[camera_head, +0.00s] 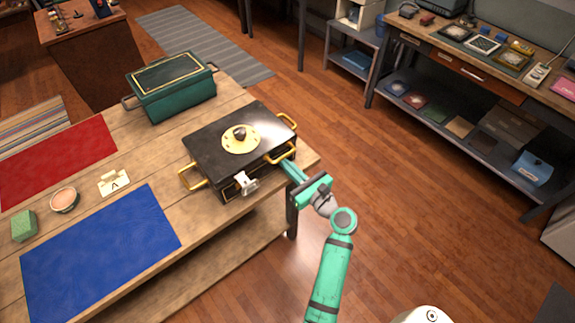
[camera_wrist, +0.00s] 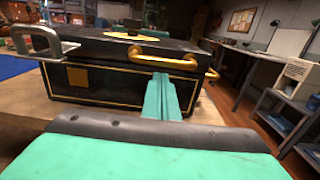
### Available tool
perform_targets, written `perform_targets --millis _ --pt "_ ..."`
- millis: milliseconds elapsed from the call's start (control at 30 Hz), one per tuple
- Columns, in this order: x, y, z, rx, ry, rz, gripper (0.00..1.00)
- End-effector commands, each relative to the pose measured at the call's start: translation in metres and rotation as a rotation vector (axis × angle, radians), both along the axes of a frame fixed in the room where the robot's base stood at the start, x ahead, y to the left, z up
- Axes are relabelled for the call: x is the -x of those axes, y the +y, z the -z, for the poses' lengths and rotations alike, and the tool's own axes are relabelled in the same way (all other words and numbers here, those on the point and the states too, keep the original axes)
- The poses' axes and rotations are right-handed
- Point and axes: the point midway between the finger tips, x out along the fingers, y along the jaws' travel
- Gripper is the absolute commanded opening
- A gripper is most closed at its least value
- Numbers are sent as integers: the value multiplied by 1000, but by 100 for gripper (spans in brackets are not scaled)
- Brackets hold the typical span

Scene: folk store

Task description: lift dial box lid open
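The dial box is a black box (camera_head: 215,150) with gold trim near the table's right corner. Its lid looks closed, with a gold dial plate (camera_head: 229,144) and dark knob on top. A gold handle (camera_wrist: 147,62) stands out from the lid's front edge at the right. A silver latch (camera_head: 246,184) sticks out at the front; it shows at upper left in the wrist view (camera_wrist: 40,40). My teal gripper (camera_wrist: 161,76) is at the box's front right, fingers together, tips just below the handle. I cannot tell whether they touch handle or box. No held object shows.
A green box (camera_head: 172,88) stands behind the dial box. Left on the table (camera_head: 150,155) are a blue mat (camera_head: 100,255), a red mat (camera_head: 55,165), a card marked A (camera_head: 114,184), a round tin (camera_head: 64,200) and a green block (camera_head: 24,226). Floor at right is open.

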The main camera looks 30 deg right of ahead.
Motion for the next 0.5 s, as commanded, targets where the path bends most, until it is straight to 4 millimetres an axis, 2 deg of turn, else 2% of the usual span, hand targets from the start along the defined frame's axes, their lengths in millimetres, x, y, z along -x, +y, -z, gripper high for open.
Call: perform_targets --millis 300,500 --pt "-9 1 0 0 0 -1 0" --pt "-6 0 0 0 0 1 0"
